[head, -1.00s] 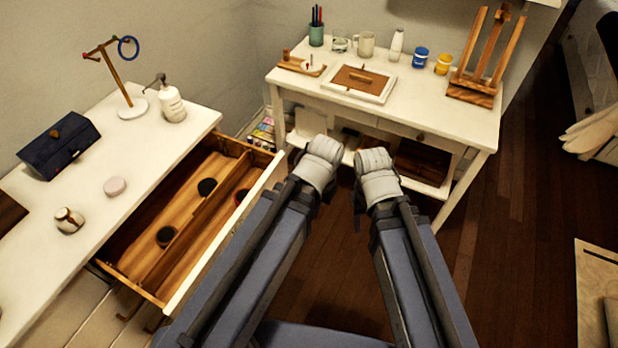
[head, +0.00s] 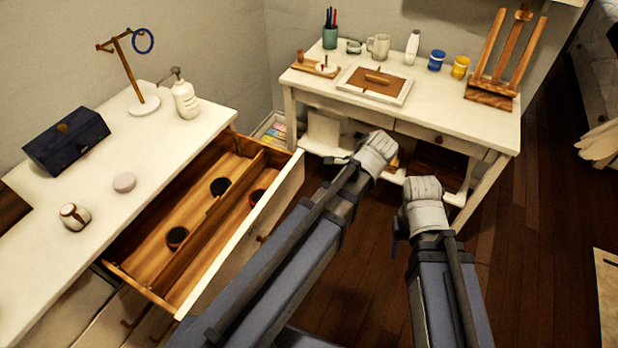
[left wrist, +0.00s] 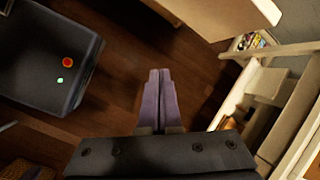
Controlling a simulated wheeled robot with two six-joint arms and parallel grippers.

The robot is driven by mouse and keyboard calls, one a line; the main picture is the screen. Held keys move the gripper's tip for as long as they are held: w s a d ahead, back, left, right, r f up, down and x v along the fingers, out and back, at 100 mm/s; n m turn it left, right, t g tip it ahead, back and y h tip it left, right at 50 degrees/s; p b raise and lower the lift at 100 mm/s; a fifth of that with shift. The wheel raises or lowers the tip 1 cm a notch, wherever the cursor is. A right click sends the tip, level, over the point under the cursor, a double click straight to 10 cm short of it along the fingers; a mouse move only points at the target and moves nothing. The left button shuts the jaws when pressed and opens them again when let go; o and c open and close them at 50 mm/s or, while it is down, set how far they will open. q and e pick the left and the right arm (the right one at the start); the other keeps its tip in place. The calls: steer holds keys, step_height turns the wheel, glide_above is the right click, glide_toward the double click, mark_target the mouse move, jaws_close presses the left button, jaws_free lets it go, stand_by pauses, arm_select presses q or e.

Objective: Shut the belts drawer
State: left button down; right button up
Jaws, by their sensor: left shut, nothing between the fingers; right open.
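The belts drawer (head: 282,198) is pulled out from the white dresser at the left. It is wooden inside, split lengthwise by a divider, and holds dark rolled belts (head: 177,236). A pale panel (left wrist: 215,18) at the top of the left wrist view looks like part of this drawer. My left gripper (left wrist: 160,74) is shut and empty, pointing out over the floor; in the head view its wrist is right of the drawer front, apart from it. My right gripper (head: 400,228) is open and empty over the floor, farther right; its fingers are mostly hidden.
The dresser top (head: 150,165) bears a dark blue box (head: 66,142), a pump bottle (head: 185,99), a ring stand (head: 144,106) and small jars. A white desk (head: 450,115) with art items stands beyond my arms. Open wooden floor lies at the right.

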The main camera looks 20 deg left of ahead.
arm_select(q)
steer(key=w+r+m+y, duration=0.3)
steer(key=w+m, duration=0.1)
steer(key=m, duration=0.2)
steer(key=m+y+b, duration=0.1)
steer(key=m+b, duration=0.1)
steer(key=b, duration=0.6)
glide_toward(298, 177)
steer(key=x, duration=0.3)
steer(key=f+x, duration=0.1)
steer(key=x, duration=0.1)
steer(key=shift+d, duration=0.3)
steer(key=shift+a, duration=0.55)
steer(key=shift+a, duration=0.1)
steer(key=a, duration=0.9)
steer(key=w+a, duration=0.1)
steer(key=a, duration=0.8)
steer(key=w+a, duration=0.1)
steer(key=a, duration=0.8)
steer(key=shift+w+a, duration=0.1)
steer(key=shift+a, duration=0.4)
steer(key=shift+a+t, duration=0.1)
steer(key=shift+t, duration=0.2)
